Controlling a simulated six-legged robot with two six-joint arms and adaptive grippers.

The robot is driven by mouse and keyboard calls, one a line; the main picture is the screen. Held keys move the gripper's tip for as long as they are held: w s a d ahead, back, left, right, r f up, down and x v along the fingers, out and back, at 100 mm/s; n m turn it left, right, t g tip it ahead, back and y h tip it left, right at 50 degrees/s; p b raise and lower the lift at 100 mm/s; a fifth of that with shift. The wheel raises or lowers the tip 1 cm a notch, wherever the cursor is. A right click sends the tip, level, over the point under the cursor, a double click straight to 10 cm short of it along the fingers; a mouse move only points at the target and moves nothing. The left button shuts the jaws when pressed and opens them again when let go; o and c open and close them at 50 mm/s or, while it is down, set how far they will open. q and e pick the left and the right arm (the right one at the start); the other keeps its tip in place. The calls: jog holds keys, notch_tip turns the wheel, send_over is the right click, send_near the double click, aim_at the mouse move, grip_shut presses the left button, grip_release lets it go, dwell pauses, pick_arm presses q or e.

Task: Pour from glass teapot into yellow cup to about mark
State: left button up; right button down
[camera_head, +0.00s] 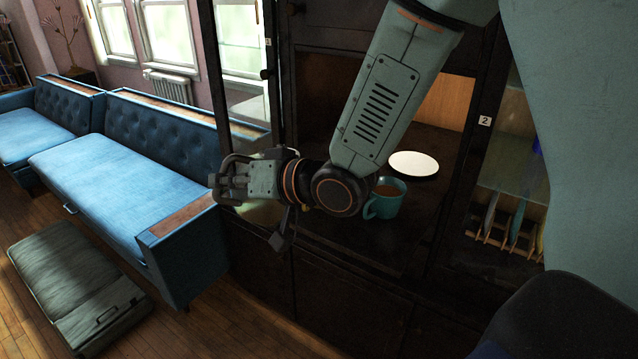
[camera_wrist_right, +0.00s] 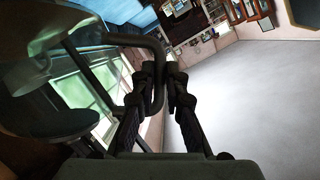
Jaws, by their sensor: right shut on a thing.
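My right gripper (camera_head: 226,188) is shut on the dark handle of the glass teapot, in front of the dark cabinet. In the right wrist view the fingers (camera_wrist_right: 164,80) close on this curved handle, and the clear body of the glass teapot (camera_wrist_right: 38,50) shows at the left, tilted in the picture. In the head view the gripper and wrist hide most of the teapot. I cannot make out its spout or liquid level. No yellow cup shows. A teal cup (camera_head: 388,203) with brown liquid stands upright on the cabinet shelf, right of my wrist. My left gripper is out of view.
A white round plate (camera_head: 413,163) lies behind the teal cup. The dark cabinet (camera_head: 340,290) has upright frames and a glass-fronted section at right. A blue sofa (camera_head: 110,170) and a grey-green case (camera_head: 72,285) are at left. Wooden floor is free between.

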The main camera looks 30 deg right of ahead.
jog(key=shift+s+d+r, duration=0.1)
jog(key=shift+d+r, duration=0.1)
jog(key=shift+r, duration=0.05)
jog(key=shift+a, duration=0.1)
